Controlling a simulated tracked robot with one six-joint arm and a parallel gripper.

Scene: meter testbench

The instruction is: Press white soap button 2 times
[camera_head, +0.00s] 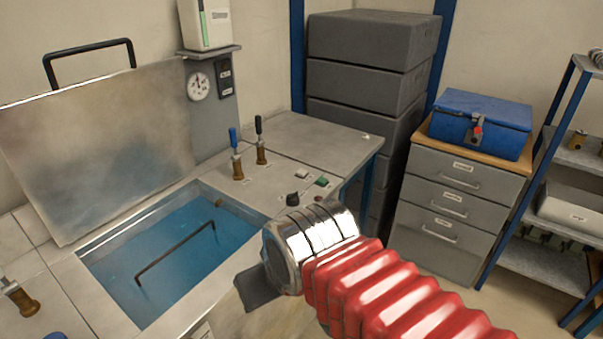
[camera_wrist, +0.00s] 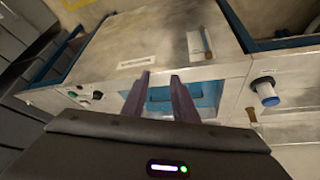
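A small white button (camera_head: 302,173) sits on the testbench top, beside a green button (camera_head: 321,181); I cannot read its label, so I cannot tell whether it is the soap button. My gripper (camera_head: 258,288) hangs in front of the bench, left of and nearer than the buttons, apart from them, and partly hidden by my wrist. In the wrist view its two fingers (camera_wrist: 160,76) stand apart with nothing between them. A small group of controls (camera_wrist: 84,95) shows left of the fingers there, too small to tell the white button.
A water basin (camera_head: 150,250) with a raised metal lid (camera_head: 110,150) lies left. Two levers (camera_head: 249,158) and a black knob (camera_head: 292,199) stand near the buttons. A gauge (camera_head: 198,86) is on the back panel. A drawer cabinet (camera_head: 455,200) with a blue toolbox (camera_head: 480,122) stands right.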

